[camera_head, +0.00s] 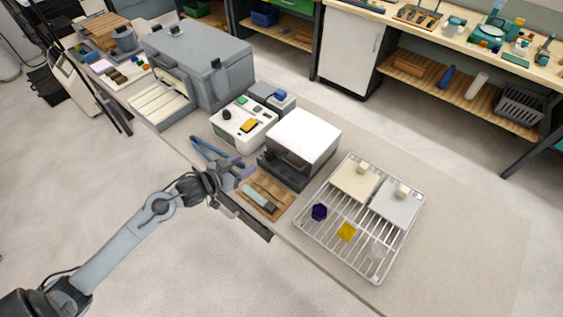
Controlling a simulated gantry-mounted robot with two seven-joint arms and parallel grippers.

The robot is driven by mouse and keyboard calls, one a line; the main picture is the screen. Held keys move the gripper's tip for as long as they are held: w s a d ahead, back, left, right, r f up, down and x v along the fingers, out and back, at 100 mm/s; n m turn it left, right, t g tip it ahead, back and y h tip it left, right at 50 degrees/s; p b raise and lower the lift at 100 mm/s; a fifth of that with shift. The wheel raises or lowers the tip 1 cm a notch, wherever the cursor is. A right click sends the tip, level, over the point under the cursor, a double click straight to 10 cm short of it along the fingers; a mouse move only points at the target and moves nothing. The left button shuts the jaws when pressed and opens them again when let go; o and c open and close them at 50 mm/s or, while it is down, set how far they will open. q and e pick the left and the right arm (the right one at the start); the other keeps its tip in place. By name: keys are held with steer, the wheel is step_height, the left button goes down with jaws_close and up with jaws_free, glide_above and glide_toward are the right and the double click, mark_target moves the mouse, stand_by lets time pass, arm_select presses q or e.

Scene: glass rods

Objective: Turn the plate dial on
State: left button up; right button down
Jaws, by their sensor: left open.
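My left gripper (246,169) reaches in from the left and is open, in front of the white-topped plate unit (303,137). The unit has a dark base (284,168), whose left front lies close behind the fingertips. I cannot make out a dial on it at this size. Left of it stands a cream control box (240,127) with a dark round knob (227,115) and an orange switch (249,125). I cannot tell whether the gripper touches anything. My right gripper is out of view.
Blue-handled pliers (207,148) lie left of the gripper. A wooden board (284,203) with a pale green bar (259,199) lies below it. A wire rack (329,239) with several small pieces stands right. A large grey oven-like box (205,62) stands behind left. The table's right end is clear.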

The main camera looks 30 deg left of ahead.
mark_target(268, 152)
arm_select(q)
steer(key=b+x, duration=0.1)
steer(key=x, duration=1)
steer(key=shift+w, duration=0.1)
steer(key=shift+c, duration=0.3)
